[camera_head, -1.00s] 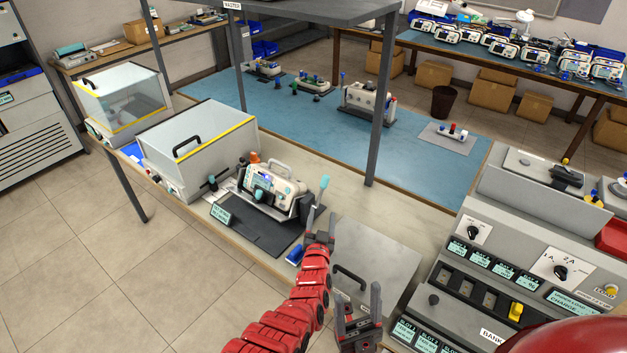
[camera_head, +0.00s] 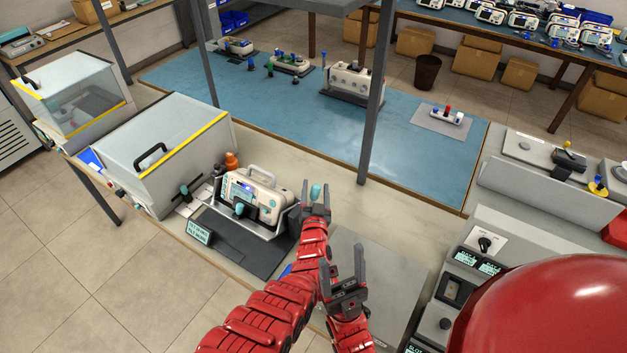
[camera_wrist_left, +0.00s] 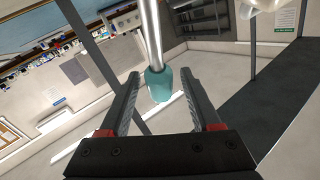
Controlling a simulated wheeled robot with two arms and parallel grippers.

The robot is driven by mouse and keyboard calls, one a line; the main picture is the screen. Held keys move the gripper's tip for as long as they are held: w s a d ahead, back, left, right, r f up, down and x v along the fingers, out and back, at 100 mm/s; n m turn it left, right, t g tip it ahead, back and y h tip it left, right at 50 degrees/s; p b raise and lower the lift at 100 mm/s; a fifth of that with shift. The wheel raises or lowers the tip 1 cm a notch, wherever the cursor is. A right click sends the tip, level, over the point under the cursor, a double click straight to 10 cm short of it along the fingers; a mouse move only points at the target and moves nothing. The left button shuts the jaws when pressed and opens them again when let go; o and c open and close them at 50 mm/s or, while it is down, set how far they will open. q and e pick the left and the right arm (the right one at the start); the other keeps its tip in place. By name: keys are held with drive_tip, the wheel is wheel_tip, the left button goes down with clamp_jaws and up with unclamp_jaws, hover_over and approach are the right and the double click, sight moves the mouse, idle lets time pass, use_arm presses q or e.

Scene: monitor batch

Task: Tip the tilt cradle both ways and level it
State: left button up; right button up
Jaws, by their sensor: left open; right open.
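The tilt cradle (camera_head: 285,224) stands on a dark mat on the bench and holds a white monitor (camera_head: 252,196) with a carry handle. The monitor looks about upright. A teal lever knob (camera_head: 315,191) is at the cradle's right side. My left gripper (camera_head: 316,197) is open at this knob. In the left wrist view the teal knob (camera_wrist_left: 159,84) on its metal rod lies between the spread fingers of my left gripper (camera_wrist_left: 160,98), with gaps on both sides. My right gripper (camera_head: 342,264) is open and empty, nearer and above the grey panel.
A clear-lidded box (camera_head: 170,150) stands left of the cradle, and a small teal-lit display (camera_head: 198,233) is in front. A grey post (camera_head: 374,110) rises behind my left gripper. A console (camera_head: 480,255) is at the right. The blue mat (camera_head: 270,110) behind has free room.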

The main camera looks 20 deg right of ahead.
use_arm(q)
drive_tip(key=shift+s+r, duration=0.15)
drive_tip(key=shift+c, duration=0.5)
clamp_jaws()
idle(0.9)
